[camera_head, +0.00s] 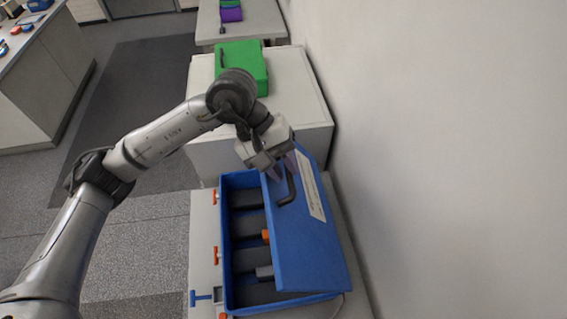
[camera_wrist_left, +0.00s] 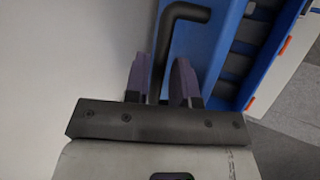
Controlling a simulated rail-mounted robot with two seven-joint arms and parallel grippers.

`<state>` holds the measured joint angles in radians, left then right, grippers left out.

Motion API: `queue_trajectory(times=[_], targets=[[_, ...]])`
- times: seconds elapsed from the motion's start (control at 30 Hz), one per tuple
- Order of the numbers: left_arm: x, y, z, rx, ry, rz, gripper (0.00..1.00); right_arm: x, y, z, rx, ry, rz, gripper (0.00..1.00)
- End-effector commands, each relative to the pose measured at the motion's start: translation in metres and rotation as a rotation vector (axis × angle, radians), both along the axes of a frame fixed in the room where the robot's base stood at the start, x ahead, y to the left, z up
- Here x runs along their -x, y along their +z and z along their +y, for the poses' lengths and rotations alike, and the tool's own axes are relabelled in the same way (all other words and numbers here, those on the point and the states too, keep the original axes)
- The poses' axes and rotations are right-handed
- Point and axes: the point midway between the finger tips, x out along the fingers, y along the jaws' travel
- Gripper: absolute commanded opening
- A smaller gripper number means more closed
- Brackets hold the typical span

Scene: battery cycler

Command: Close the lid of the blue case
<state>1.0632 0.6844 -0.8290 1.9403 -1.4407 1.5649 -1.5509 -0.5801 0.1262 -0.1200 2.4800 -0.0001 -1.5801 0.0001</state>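The blue case (camera_head: 226,240) stands on a light surface near the wall. Its blue lid (camera_head: 310,240) is hinged on the right side and stands partly open, tilted over the dark-slotted interior. A black bar handle (camera_head: 288,187) is on the lid; it also shows in the left wrist view (camera_wrist_left: 185,11). My left gripper (camera_head: 288,170) is at the far end of the lid, by the handle. Its purple fingers (camera_wrist_left: 160,80) are apart, with the handle between them and small gaps showing. Whether either finger touches the handle is not clear. My right gripper is not in view.
A green case (camera_head: 240,62) lies on a white cabinet (camera_head: 300,100) beyond the blue case. A white wall (camera_head: 450,150) is close on the right. Orange and blue parts (camera_head: 217,255) line the case's left side. The grey floor at left is free.

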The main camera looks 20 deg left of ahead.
Motion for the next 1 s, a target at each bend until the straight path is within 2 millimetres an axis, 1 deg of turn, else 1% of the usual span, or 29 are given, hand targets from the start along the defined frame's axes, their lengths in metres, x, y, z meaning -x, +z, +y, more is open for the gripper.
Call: queue_trajectory(times=[0.27,0.37,0.47,0.8,1.0], targets=[[0.000,0.002,0.001,0.002,0.000,-0.003,0.25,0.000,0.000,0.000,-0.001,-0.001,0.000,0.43],[-0.001,0.009,0.005,0.002,0.000,-0.004,0.25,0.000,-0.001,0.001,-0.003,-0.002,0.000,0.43],[-0.003,0.020,0.013,0.001,0.002,-0.004,0.25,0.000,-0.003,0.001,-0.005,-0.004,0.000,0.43],[-0.010,0.074,0.051,0.002,0.002,-0.004,0.25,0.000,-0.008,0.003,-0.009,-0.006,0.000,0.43],[-0.012,0.098,0.068,0.001,0.001,-0.003,0.25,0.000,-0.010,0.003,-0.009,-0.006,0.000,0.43]])
